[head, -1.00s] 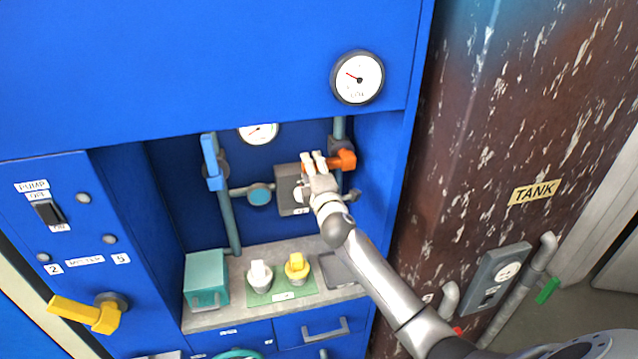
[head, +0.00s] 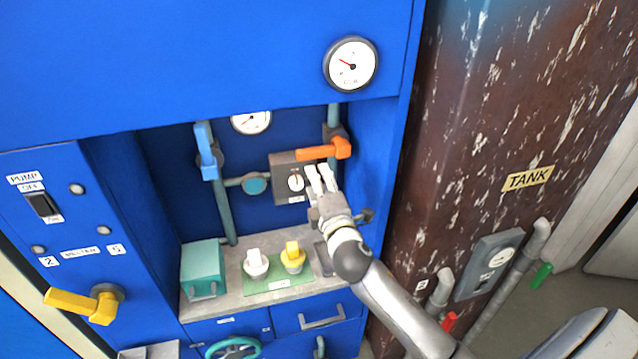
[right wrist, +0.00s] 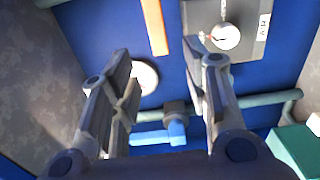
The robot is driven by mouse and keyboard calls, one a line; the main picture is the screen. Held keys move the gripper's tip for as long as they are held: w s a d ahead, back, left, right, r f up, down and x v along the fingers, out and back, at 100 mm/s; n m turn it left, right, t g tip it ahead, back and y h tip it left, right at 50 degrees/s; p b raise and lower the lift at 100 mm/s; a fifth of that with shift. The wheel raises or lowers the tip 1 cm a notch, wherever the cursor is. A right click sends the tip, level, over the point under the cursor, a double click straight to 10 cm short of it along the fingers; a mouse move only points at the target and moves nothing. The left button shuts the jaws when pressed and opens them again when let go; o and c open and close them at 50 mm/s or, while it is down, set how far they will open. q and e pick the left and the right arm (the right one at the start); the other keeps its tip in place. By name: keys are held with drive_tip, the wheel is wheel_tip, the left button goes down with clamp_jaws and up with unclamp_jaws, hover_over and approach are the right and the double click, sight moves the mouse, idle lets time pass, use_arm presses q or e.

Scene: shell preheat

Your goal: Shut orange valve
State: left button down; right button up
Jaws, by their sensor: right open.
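The orange valve (head: 322,150) is in the recess of the blue cabinet, at its right side in the head view. Its lever lies nearly level and points left from its hub, across the upright teal pipe (head: 334,118). My right gripper (head: 321,172) is open and empty just below the lever, apart from it as far as I can tell. In the right wrist view the orange lever (right wrist: 155,25) shows at the top, beyond the open fingers (right wrist: 160,58). The hub is out of that view. My left gripper is not in view.
A grey gauge box (head: 283,163) sits behind the fingers. A blue-handled valve (head: 207,150) is to the left. Below, a teal box (head: 203,268) and white (head: 256,264) and yellow (head: 293,257) knobs stand on the grey shelf. A rusty column (head: 450,140) bounds the right.

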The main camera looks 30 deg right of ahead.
idle(0.3)
drive_tip(key=s+a+f+m+g+y, duration=0.1)
drive_tip(key=s+f+m+g, duration=0.4)
drive_tip(key=f, duration=1.4)
drive_tip(key=s+a+f+g+y, duration=0.1)
drive_tip(key=s+f+g, duration=0.4)
drive_tip(key=f, duration=1.5)
drive_tip(key=s+a+f+m+g+y, duration=0.1)
drive_tip(key=s+f+m, duration=0.1)
drive_tip(key=s+f, duration=0.75)
drive_tip(key=s+a+f+m+g, duration=0.2)
drive_tip(key=s+f, duration=0.5)
drive_tip(key=s, duration=0.5)
drive_tip(key=s+a+f+m+g, duration=0.1)
drive_tip(key=s+f+m, duration=0.1)
drive_tip(key=s, duration=0.8)
drive_tip(key=s+a+f+m+g+y, duration=0.1)
drive_tip(key=s+f, duration=0.3)
drive_tip(key=s, duration=0.6)
drive_tip(key=shift+s+a+f+m+g, duration=0.25)
drive_tip(key=shift+m+g, duration=0.25)
drive_tip(key=shift+g, duration=0.3)
